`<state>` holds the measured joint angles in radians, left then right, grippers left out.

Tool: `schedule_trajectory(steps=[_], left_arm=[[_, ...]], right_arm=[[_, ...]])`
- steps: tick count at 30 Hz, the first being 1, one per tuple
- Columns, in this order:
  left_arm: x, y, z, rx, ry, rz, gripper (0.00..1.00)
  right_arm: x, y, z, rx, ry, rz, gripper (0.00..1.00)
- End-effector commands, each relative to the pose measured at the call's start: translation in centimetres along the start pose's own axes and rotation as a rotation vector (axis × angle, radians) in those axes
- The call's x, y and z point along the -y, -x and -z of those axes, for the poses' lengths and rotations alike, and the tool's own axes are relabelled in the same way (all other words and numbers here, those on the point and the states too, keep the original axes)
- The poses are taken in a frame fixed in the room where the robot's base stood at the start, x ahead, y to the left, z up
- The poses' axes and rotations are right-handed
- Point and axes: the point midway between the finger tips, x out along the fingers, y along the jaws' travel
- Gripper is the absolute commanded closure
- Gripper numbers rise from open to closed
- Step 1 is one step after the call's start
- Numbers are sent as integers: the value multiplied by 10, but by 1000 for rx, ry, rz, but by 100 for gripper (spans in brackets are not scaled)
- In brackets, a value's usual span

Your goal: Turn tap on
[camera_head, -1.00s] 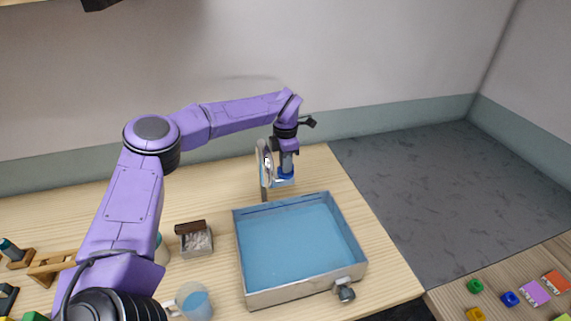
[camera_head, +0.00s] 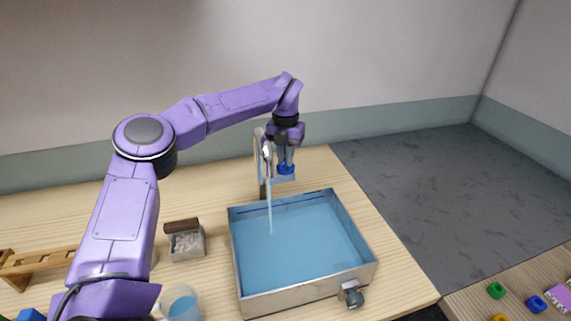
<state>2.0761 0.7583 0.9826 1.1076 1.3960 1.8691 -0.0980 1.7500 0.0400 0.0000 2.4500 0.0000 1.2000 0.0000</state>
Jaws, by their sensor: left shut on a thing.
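The grey tap (camera_head: 257,160) stands at the back edge of the metal basin (camera_head: 306,290), its curved spout over the blue basin floor. A thin pale stream of water (camera_head: 270,205) falls from the spout into the basin. My left gripper (camera_head: 285,168) is behind the basin, just right of the spout, pointing down. It is shut on the tap's blue handle, which the fingers partly hide. My right gripper is out of view.
A small box of pale pieces (camera_head: 187,245) with a brown block stands left of the basin. A mug of blue liquid (camera_head: 181,303) is at the front left. A wooden rack (camera_head: 38,264) is further left. A valve knob (camera_head: 352,295) sticks out at the basin's front right.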

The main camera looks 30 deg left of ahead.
Motion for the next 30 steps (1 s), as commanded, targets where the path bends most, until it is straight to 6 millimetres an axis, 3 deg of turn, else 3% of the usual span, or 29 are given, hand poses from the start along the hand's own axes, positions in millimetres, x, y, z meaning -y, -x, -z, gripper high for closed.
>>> schedule_trajectory(steps=[3,15,30], left_arm=[[0,-5,0,1,110,-1,100],[0,-4,0,1,437,-1,100],[0,-1,0,1,612,-2,100]], right_arm=[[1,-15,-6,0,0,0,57],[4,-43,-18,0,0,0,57],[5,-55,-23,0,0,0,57]])
